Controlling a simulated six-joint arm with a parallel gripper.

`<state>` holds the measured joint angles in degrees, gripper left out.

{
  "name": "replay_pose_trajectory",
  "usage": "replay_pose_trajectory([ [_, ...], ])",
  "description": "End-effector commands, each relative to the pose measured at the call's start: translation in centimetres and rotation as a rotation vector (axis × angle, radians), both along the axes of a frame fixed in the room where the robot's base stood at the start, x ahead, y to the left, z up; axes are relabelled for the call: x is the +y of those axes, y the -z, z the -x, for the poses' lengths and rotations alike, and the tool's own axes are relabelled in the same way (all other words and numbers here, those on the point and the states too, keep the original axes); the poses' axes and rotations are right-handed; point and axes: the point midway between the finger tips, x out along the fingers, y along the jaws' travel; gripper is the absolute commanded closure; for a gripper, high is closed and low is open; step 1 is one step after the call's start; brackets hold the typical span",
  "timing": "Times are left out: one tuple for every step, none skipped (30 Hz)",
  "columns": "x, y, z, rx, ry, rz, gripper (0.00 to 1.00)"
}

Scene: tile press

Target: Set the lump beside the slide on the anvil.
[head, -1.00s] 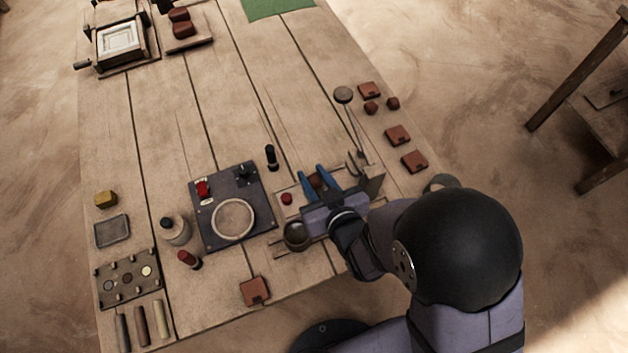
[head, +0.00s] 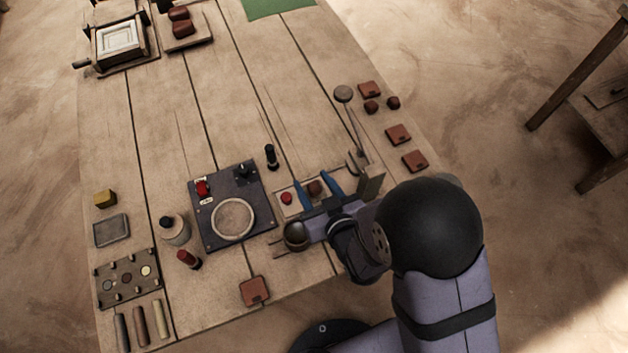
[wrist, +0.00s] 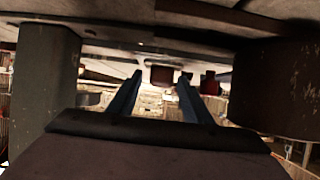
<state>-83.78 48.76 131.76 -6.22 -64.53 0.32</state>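A brown lump (head: 315,188) sits at the press beside the table's near right edge. It also shows in the wrist view (wrist: 162,75), between and beyond my fingertips. My gripper (head: 313,180) has its two blue fingers apart, one on each side of the lump, with a gap showing on both sides in the wrist view. A small red knob-like piece (head: 286,198) is just left of the lump, and right of it in the wrist view (wrist: 208,83). I cannot tell which press part is the slide or the anvil; my gripper hides some of it.
A lever with a round knob (head: 343,94) rises behind. A dark panel (head: 211,232) lies left. The table's middle is clear.

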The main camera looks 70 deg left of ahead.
Motion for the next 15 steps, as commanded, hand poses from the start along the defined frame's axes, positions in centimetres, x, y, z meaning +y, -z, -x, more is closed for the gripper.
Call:
replay_pose_trajectory([
  [0.0,0.0,0.0,0.0,0.0,0.0,0.55],
  [0.0,0.0,0.0,0.0,0.0,0.0,0.55],
  [0.0,0.0,0.0,0.0,0.0,0.0,0.55],
  [0.0,0.0,0.0,0.0,0.0,0.0,0.55],
  [0.0,0.0,0.0,0.0,0.0,0.0,0.55],
  [0.0,-0.1,0.0,0.0,0.0,0.0,0.55],
  [0.0,-0.1,0.0,0.0,0.0,0.0,0.55],
  [0.0,-0.2,0.0,0.0,0.0,0.0,0.55],
  [0.0,-0.4,0.0,0.0,0.0,0.0,0.55],
  [0.0,-0.6,0.0,0.0,0.0,0.0,0.55],
  [-0.2,-0.5,0.0,0.0,0.0,0.0,0.55],
  [-0.5,-0.6,0.0,0.0,0.0,0.0,0.55],
  [-0.8,-0.7,0.0,0.0,0.0,-0.001,0.55],
  [-1.0,-0.9,0.0,0.0,0.0,0.0,0.55],
  [-1.5,-1.0,0.0,0.0,0.0,0.001,0.55],
])
